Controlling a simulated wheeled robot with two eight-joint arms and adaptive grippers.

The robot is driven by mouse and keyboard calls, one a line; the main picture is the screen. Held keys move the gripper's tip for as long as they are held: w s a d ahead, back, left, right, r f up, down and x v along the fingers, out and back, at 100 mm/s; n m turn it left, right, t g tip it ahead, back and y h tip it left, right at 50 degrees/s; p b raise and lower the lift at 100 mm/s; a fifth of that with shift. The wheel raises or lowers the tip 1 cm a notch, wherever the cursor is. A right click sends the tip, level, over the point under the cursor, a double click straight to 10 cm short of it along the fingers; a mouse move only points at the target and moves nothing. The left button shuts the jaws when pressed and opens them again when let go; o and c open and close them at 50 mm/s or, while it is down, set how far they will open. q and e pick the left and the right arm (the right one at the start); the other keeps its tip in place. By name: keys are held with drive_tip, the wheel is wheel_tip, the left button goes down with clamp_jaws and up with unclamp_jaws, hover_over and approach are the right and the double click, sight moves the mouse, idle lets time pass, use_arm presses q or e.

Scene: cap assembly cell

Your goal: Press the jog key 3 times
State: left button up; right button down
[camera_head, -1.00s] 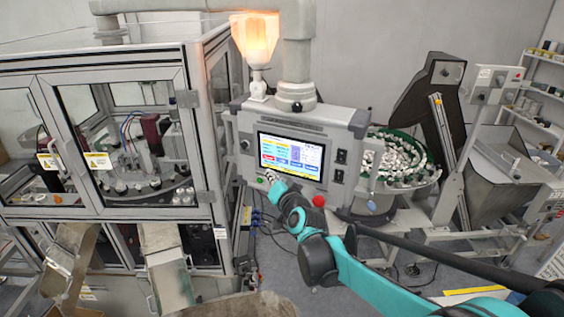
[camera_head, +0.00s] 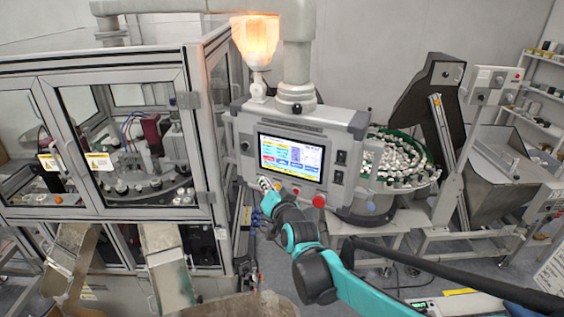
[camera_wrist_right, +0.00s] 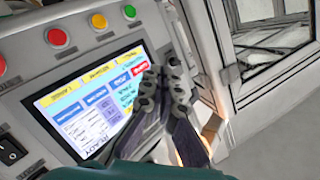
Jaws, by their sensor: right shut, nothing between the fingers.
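The control panel (camera_head: 335,125) hangs in the middle of the head view with its lit touchscreen (camera_head: 290,155). The screen (camera_wrist_right: 85,125) has blue and yellow keys and one red key (camera_wrist_right: 140,68). The key labels are too small to tell which is the jog key. My right gripper (camera_head: 263,183) is shut and empty, with its tips just below the screen's lower left corner. In the wrist view the right gripper (camera_wrist_right: 163,73) overlaps the screen's edge beside the red key; I cannot tell whether it touches the panel. My left gripper is not in view.
Below the screen are a yellow button (camera_head: 296,190) and a red button (camera_head: 318,201); a green button (camera_wrist_right: 129,11) shows in the wrist view. A glazed machine cabinet (camera_head: 205,150) stands close on the left. A bowl feeder (camera_head: 430,165) with caps stands at the right.

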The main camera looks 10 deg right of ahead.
sight(277, 162)
drive_tip(key=shift+w+d, duration=0.15)
drive_tip(key=shift+w, duration=0.1)
drive_tip(key=shift+w+d, duration=0.9)
drive_tip(key=shift+w, duration=0.2)
drive_tip(key=shift+w+d, duration=0.85)
drive_tip(key=shift+w, duration=0.25)
drive_tip(key=shift+w+d, duration=0.9)
drive_tip(key=shift+w, duration=0.2)
drive_tip(key=shift+w+b, duration=0.1)
drive_tip(key=shift+b, duration=0.25)
drive_tip(key=shift+w+d, duration=0.25)
drive_tip(key=shift+w+d, duration=0.15)
drive_tip(key=shift+w, duration=0.05)
drive_tip(key=shift+s, duration=0.1)
drive_tip(key=shift+s+a, duration=0.45)
drive_tip(key=shift+s, duration=0.05)
